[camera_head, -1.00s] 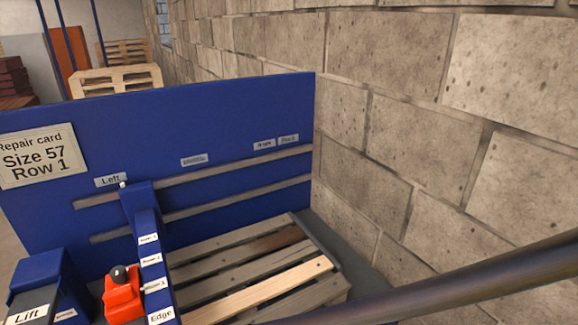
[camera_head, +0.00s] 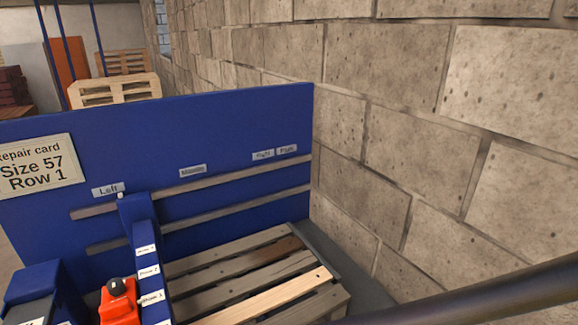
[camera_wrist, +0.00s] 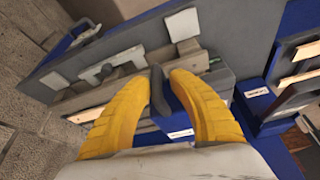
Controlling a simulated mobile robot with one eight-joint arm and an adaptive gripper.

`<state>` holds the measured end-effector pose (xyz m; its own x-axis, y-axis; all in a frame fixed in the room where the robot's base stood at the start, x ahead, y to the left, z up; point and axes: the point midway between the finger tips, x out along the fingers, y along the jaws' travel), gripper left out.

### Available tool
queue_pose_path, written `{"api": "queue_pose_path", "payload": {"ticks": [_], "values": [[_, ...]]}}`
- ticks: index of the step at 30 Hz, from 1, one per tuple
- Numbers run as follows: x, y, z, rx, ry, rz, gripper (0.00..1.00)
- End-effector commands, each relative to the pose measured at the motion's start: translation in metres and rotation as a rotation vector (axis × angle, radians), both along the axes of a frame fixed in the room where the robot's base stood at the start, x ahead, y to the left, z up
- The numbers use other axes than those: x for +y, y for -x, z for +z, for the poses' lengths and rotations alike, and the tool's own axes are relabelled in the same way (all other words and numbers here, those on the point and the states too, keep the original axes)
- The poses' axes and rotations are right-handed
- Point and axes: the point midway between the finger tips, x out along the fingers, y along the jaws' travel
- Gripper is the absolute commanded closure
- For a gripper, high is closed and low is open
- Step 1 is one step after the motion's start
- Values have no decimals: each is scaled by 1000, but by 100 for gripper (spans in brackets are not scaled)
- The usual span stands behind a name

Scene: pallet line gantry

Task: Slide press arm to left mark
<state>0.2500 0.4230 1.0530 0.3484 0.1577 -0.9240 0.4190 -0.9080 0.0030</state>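The blue press arm (camera_head: 141,240) stands in front of a blue panel (camera_head: 225,125) with two horizontal slots. Its white pointer sits just right of the middle of the "Left" label (camera_head: 108,189), slightly below it. A red block with a black knob (camera_head: 118,303) is on the left side of the arm's lower part. In the wrist view, the yellow fingers of my gripper (camera_wrist: 158,76) stand apart with a dark post (camera_wrist: 157,92) between their tips. I cannot tell whether they press on it. My gripper is not seen in the head view.
A wooden pallet (camera_head: 262,272) lies right of the arm. A stone block wall (camera_head: 430,130) closes the right side. A dark bar (camera_head: 480,292) crosses the lower right. The "Middle" label (camera_head: 193,171) and two more labels sit further right on the panel.

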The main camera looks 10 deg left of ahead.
Motion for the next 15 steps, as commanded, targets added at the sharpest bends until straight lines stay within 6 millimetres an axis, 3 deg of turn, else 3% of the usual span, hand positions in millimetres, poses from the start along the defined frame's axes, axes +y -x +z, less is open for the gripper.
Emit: {"api": "queue_pose_path", "payload": {"ticks": [9,15], "values": [[-11,24,63,0,0,2,77],[-16,35,92,0,0,1,77]]}}
